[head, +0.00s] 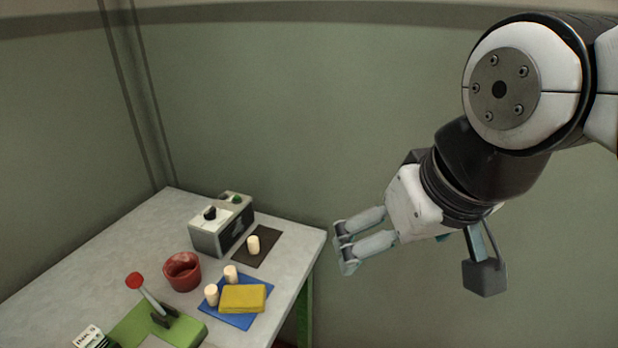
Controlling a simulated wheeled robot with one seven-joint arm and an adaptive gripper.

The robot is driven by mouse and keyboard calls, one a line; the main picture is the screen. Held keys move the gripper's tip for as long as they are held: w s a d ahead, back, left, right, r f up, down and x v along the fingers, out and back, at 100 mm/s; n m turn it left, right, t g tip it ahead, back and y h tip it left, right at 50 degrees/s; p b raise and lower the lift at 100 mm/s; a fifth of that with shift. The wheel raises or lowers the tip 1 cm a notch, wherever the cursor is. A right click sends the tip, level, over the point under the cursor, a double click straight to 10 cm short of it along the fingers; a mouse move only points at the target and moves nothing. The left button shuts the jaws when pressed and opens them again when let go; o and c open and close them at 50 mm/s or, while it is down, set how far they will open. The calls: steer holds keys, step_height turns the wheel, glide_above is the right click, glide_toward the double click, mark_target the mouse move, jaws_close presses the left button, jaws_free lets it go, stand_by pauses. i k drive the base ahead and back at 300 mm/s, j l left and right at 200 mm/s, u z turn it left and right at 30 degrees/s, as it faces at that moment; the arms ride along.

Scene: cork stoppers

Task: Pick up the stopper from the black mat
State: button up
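A small pale cork stopper (253,244) stands upright on the black mat (268,256), at the back right of the grey table. My gripper (344,248) is in the air to the right of the mat, just beyond the table's right edge in the picture. Its two fingers point left and stand apart, with nothing seen between them. It is well clear of the stopper.
A grey box with knobs (217,230) stands close left of the black mat. A blue mat (236,320) holds two more stoppers (231,273) and a yellow block (243,298). A red pot (182,272) and a green stand with a red-knobbed lever (186,331) are further left.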

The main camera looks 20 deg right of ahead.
mark_target(252, 241)
steer(key=u, duration=0.35)
steer(key=i+l+u, duration=0.2)
steer(key=i+u, duration=0.15)
steer(key=i+l+u, duration=0.35)
